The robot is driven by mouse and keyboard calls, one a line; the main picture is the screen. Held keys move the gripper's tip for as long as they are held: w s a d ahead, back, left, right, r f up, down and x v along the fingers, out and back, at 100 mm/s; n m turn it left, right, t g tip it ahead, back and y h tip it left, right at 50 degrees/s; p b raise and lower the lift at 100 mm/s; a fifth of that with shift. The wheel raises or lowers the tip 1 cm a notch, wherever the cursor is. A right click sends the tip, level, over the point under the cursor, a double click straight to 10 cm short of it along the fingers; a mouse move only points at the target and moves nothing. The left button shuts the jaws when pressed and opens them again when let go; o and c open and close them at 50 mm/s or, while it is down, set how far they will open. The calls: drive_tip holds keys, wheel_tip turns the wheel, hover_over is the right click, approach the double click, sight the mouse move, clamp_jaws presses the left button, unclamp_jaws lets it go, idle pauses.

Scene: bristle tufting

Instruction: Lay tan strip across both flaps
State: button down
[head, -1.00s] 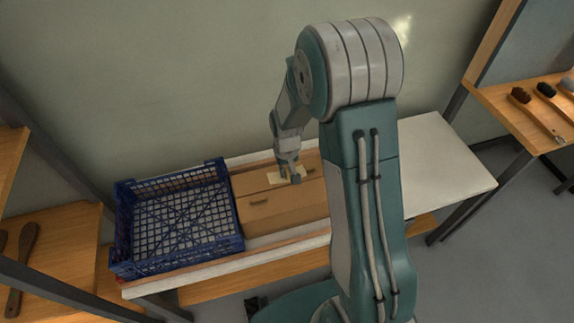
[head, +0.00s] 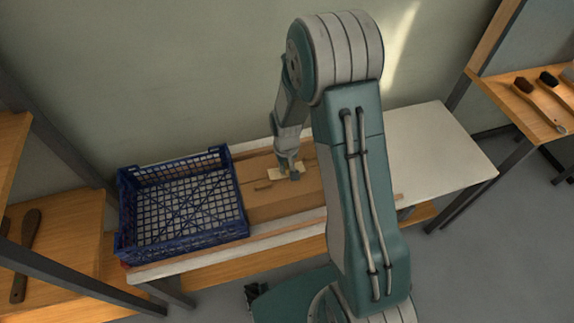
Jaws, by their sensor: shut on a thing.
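A brown box (head: 281,203) lies on the white table, right of the blue crate, with its flat brown top facing up. A seam runs across the top between the far flap (head: 256,167) and the near flap. A small dark mark or slot (head: 263,187) shows on the near side. My gripper (head: 288,174) points down over the box top and is shut on the pale tan strip (head: 274,175). The strip sits at the seam; I cannot tell whether it touches the flaps. My arm hides the right end of the box.
The blue crate (head: 128,222) stands close to the box on the left and looks empty. The white table (head: 445,160) is clear on the right. A shelf (head: 543,122) with brushes stands at far right, a wooden shelf (head: 70,235) at left.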

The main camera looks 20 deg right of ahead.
sight(287, 164)
drive_tip(key=shift+d+f, duration=0.35)
drive_tip(key=shift+f, duration=0.05)
drive_tip(key=shift+a+f, duration=0.1)
drive_tip(key=shift+f, duration=0.05)
drive_tip(key=c, duration=0.6)
unclamp_jaws()
drive_tip(key=shift+a, duration=0.1)
wheel_tip(287, 164, up, 12)
drive_tip(key=shift+f, duration=0.1)
